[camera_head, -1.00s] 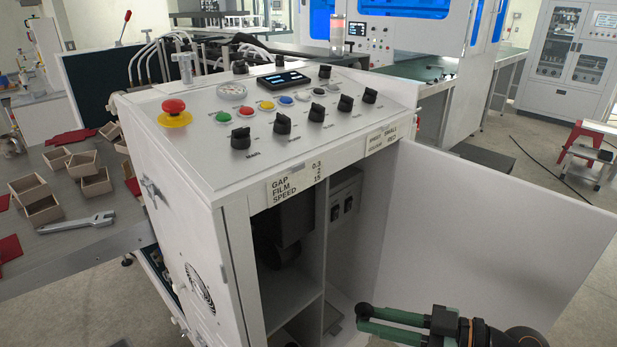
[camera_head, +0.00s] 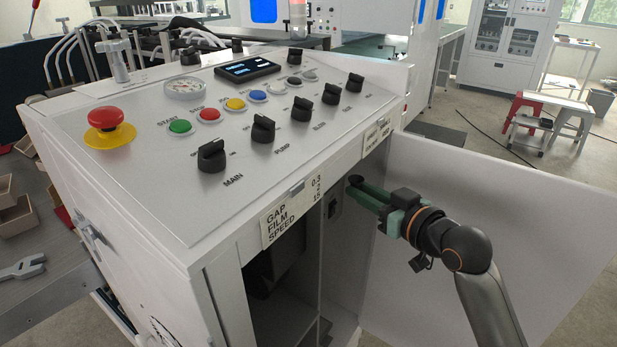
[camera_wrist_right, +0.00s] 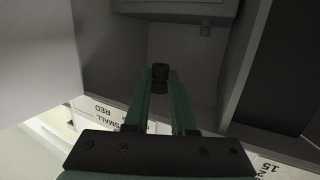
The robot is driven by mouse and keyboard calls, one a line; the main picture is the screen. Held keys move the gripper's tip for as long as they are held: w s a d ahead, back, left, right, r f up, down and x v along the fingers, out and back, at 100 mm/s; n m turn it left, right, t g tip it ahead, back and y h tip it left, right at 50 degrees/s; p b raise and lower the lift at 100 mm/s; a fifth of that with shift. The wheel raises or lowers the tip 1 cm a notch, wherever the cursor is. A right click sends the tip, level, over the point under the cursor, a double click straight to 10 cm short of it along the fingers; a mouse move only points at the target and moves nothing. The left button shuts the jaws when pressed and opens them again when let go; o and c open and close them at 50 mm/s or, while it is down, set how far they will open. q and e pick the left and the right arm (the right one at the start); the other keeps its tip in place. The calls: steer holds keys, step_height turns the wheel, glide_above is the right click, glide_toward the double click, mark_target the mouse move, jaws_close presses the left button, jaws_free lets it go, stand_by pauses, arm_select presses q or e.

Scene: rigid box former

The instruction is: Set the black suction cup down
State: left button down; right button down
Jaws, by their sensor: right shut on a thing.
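My right gripper (camera_head: 369,191) reaches into the open cabinet under the control panel, in front of the inner side of the open door. Its green fingers are shut on a small black suction cup (camera_head: 355,180) at their tips. In the right wrist view the black suction cup (camera_wrist_right: 160,72) sits between the fingertips, and the grey cabinet interior (camera_wrist_right: 185,60) lies beyond it. The suction cup appears held clear of the surfaces, though its exact distance from them is hard to tell. My left gripper is not in view.
The white cabinet door (camera_head: 500,235) stands open on the right. The control panel with black knobs (camera_head: 211,155) and a red stop button (camera_head: 106,118) is above the opening. A dark unit (camera_head: 275,265) fills the left compartment. A wrench (camera_head: 22,268) lies on the table at left.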

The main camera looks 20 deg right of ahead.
steer(key=p, duration=0.1)
glide_above(328, 180)
steer(key=shift+s, duration=0.25)
steer(key=shift+w+f, duration=0.15)
steer(key=shift+f, duration=0.4)
step_height(328, 180, down, 5)
steer(key=shift+f, duration=0.2)
steer(key=shift+w+f, duration=0.1)
steer(key=shift+f, duration=0.15)
steer(key=shift+f, duration=0.1)
steer(key=shift+f, duration=0.15)
steer(key=c, duration=0.7)
jaws_free()
steer(key=shift+c, duration=0.2)
steer(key=shift+r, duration=0.2)
